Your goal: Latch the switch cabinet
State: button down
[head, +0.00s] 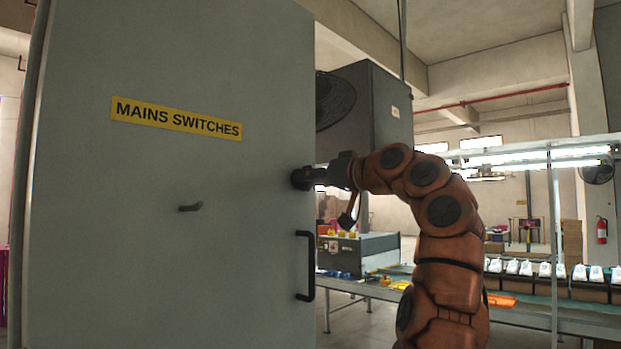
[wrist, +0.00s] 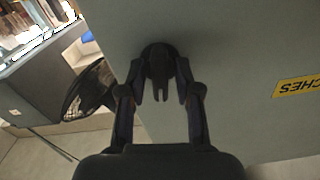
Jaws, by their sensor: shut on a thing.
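The grey switch cabinet (head: 110,240) fills the left of the head view, its broad face bearing a yellow "MAINS SWITCHES" label (head: 176,118). A small dark lever (head: 190,207) sits mid-face and a black bar handle (head: 306,265) near the right edge. Above the handle, my gripper (head: 318,177) meets a dark round knob (head: 299,179) at that edge. In the wrist view my gripper (wrist: 161,98) is shut on this dark knob (wrist: 158,55), with a finger on each side. The fingers partly hide it. I cannot tell whether the door sits flush.
A dark fan unit (head: 365,105) stands behind the cabinet's right edge. A conveyor (head: 525,311) with a row of white shoes (head: 545,269) runs along the right. A grey machine box (head: 365,253) stands behind my arm.

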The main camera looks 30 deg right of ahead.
jog(key=shift+n+p, duration=0.3)
jog(key=shift+n, duration=0.8)
jog(key=c, duration=1.1)
grip_release()
jog(key=v, duration=1.2)
jog(key=shift+a, duration=0.1)
